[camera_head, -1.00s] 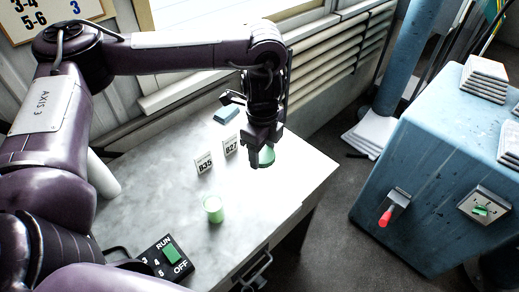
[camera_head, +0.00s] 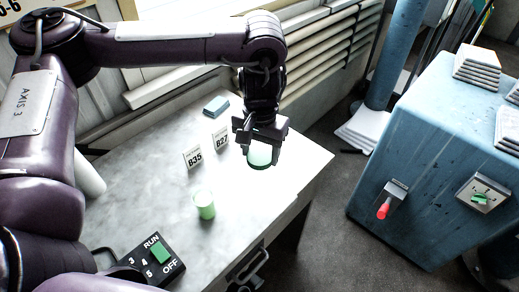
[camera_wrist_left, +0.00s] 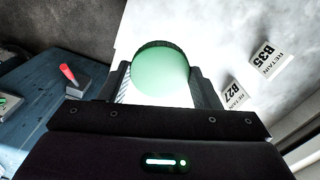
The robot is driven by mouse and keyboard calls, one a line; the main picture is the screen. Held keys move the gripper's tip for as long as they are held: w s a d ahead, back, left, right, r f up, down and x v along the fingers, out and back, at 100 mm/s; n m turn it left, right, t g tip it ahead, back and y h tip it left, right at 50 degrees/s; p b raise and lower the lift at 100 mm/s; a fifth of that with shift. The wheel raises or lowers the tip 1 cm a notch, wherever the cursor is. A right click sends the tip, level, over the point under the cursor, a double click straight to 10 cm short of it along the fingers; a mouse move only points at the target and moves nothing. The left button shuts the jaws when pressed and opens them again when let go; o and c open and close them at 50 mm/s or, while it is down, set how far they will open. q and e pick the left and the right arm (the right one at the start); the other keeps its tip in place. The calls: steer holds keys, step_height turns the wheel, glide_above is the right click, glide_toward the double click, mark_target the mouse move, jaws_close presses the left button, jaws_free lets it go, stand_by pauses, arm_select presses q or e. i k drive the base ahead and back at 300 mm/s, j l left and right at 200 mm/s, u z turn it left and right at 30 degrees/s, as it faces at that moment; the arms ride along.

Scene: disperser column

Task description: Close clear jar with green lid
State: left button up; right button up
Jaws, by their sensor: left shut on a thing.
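The clear jar (camera_head: 204,205) stands upright on the grey table, with green showing in it and its top open. My left gripper (camera_head: 261,149) is shut on the green lid (camera_head: 260,157), a round disc held above the table to the right of and behind the jar. In the left wrist view the green lid (camera_wrist_left: 162,72) sits between the two fingers of my left gripper (camera_wrist_left: 160,88). The jar is not seen in the left wrist view. My right gripper is not in view.
Label cards B35 (camera_head: 193,158) and B27 (camera_head: 220,138) stand behind the jar, with a blue block (camera_head: 216,105) farther back. A RUN/OFF switch box (camera_head: 154,257) is at the table's front. A blue cabinet (camera_head: 430,150) with a red handle (camera_head: 384,210) stands to the right.

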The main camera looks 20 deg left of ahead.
mark_target(202, 194)
steer(key=u, duration=1.25)
steer(key=k, duration=0.5)
